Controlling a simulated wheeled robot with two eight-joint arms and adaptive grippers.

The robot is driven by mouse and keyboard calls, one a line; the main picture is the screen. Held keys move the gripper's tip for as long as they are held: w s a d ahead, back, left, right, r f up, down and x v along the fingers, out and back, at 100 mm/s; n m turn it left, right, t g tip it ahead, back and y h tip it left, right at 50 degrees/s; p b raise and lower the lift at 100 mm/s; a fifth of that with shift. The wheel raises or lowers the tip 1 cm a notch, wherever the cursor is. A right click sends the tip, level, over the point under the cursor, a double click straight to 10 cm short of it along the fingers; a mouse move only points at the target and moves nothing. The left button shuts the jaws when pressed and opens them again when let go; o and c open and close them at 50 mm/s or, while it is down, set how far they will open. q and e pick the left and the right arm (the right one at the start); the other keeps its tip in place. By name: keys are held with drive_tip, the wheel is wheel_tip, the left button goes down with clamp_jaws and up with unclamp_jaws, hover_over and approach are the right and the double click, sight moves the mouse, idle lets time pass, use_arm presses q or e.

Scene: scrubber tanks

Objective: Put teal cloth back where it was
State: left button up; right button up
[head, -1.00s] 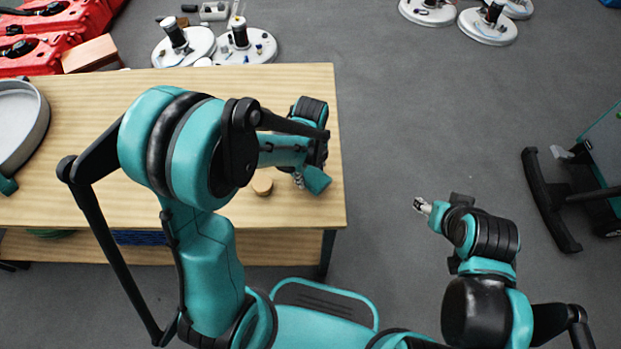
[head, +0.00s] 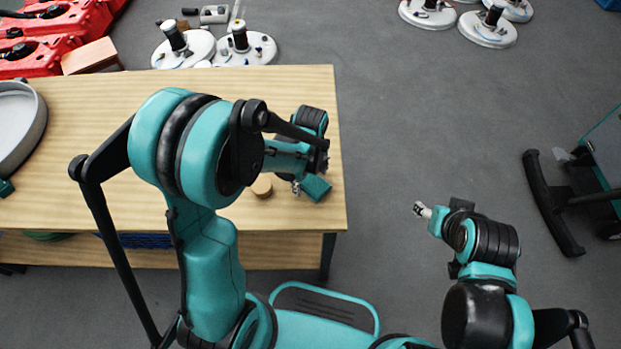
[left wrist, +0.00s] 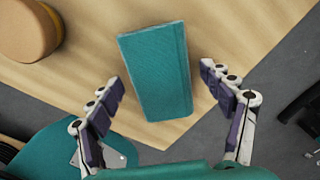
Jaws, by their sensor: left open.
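The teal cloth (head: 316,188) is a folded block near the right edge of the wooden table (head: 80,180). In the left wrist view the cloth (left wrist: 157,72) lies ahead of and between the spread fingers of my left gripper (left wrist: 168,104), with a gap on each side. My left gripper (head: 297,187) is open and empty, just beside the cloth in the head view. My right gripper (head: 419,209) is out over the floor, right of the table, and too small to tell its jaws.
A round wooden piece (head: 262,187) sits left of the cloth; it also shows in the left wrist view (left wrist: 25,28). A grey round tray (head: 22,125) is at the table's left. White round machines (head: 185,48) stand behind. A dark-handled cart (head: 553,200) stands at right.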

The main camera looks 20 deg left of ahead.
sight(311, 180)
use_arm(q)
wheel_tip(311, 180, up, 11)
drive_tip(key=p, duration=0.5)
drive_tip(key=s+a+r+n+t, duration=0.2)
drive_tip(key=s+r+n, duration=0.3)
drive_tip(key=n, duration=0.7)
drive_tip(key=s+a+r+n+t, duration=0.2)
drive_tip(key=s+r+n+t, duration=0.3)
drive_tip(key=n, duration=0.6)
drive_tip(key=shift+s+a+r+n, duration=0.15)
drive_tip(key=shift+a+r+n, duration=0.15)
drive_tip(key=shift+a+n, duration=0.1)
